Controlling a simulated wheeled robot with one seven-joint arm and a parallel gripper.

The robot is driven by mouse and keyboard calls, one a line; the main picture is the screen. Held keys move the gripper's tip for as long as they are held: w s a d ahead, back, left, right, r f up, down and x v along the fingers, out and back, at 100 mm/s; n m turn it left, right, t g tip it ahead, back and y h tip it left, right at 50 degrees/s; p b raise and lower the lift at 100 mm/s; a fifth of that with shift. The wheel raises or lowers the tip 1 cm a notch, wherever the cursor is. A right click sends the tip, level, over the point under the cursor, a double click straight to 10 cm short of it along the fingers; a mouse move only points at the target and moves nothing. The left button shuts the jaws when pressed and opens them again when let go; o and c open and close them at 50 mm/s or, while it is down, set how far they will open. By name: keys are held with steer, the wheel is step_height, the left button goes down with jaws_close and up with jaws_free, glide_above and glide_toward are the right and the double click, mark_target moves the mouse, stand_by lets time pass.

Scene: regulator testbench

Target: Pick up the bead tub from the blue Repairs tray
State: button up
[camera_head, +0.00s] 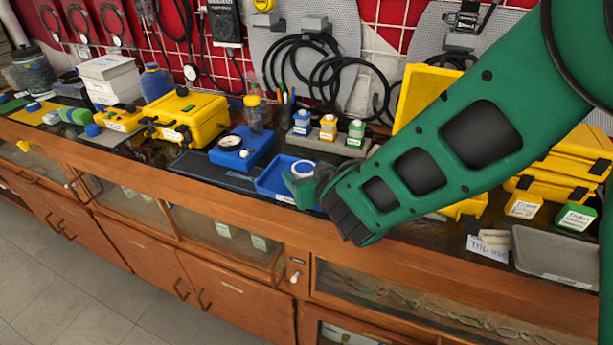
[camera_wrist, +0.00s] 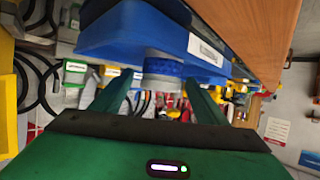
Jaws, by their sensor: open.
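The blue tray (camera_head: 268,182) lies on the bench in the middle of the head view, with a white label on its front. The bead tub (camera_head: 303,168), small and round with a white top, shows at its right end beside my gripper (camera_head: 304,181). In the wrist view the tray (camera_wrist: 130,28) fills the top, and the tub (camera_wrist: 163,70) shows a blue band and a pale end. My gripper (camera_wrist: 160,82) is open, its two green fingers pointing toward the tub, one on either side with gaps. My arm hides the tray's right side in the head view.
A blue gauge box (camera_head: 242,150) stands behind the tray to the left. A grey rack (camera_head: 328,140) with several small bottles stands behind it. The bench's wooden front edge (camera_head: 240,197) runs close in front. A yellow case (camera_head: 187,115) is farther left.

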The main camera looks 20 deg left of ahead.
steer(key=shift+x, duration=1)
steer(key=c, duration=1.2)
steer(key=shift+r, duration=0.15)
